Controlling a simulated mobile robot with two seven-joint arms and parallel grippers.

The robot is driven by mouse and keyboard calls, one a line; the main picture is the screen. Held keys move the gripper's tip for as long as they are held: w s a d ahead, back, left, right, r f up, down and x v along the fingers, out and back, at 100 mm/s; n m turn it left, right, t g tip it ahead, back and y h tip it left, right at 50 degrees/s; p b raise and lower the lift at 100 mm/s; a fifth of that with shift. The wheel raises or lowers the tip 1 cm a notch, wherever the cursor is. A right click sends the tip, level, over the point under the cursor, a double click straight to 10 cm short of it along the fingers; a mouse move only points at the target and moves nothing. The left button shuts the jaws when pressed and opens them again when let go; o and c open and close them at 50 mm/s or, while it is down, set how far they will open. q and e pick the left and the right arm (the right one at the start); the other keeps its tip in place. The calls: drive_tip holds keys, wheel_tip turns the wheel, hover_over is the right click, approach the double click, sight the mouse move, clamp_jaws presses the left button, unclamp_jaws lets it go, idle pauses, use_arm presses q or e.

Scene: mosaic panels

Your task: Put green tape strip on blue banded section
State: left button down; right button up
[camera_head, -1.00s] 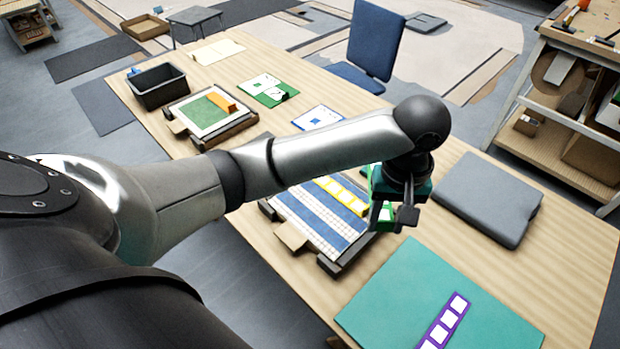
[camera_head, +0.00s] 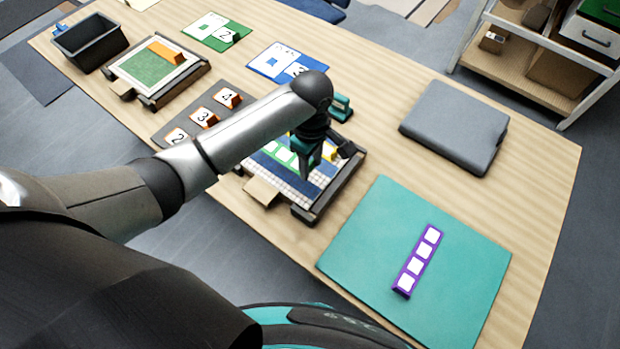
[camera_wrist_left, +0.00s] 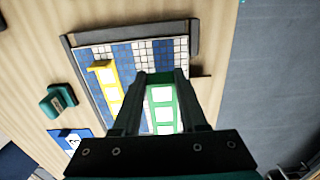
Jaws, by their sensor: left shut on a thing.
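My left gripper (camera_head: 307,168) is shut on the green tape strip (camera_head: 279,153), a row of white squares in a green frame. The strip is over the blue banded section (camera_head: 322,181), a framed panel with blue and white tiled bands. In the left wrist view the strip (camera_wrist_left: 163,108) lies between the fingers (camera_wrist_left: 160,80), roughly along the bands. I cannot tell whether it touches the panel. A yellow strip (camera_wrist_left: 107,88) lies on the panel beside it. My arm hides part of the panel in the head view. My right gripper is not in view.
A teal mat (camera_head: 375,240) with a purple strip (camera_head: 417,262) lies at the front right. A grey closed case (camera_head: 455,125) is behind it. A small teal block (camera_head: 341,106) stands behind the panel. A green panel (camera_head: 150,72) and a black bin (camera_head: 90,42) are at the left.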

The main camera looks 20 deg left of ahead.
sight(311, 187)
use_arm(q)
wheel_tip(311, 187, down, 3)
drive_tip(key=shift+f, duration=0.1)
drive_tip(key=shift+f+b, duration=0.75)
drive_tip(key=shift+f, duration=1.1)
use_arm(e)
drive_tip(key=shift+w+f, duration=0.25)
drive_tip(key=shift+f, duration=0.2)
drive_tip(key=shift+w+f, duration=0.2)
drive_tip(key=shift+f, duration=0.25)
use_arm(q)
drive_tip(key=shift+f, duration=0.15)
drive_tip(key=shift+c, duration=2.2)
unclamp_jaws()
wheel_tip(311, 187, up, 12)
drive_tip(key=p, duration=0.3)
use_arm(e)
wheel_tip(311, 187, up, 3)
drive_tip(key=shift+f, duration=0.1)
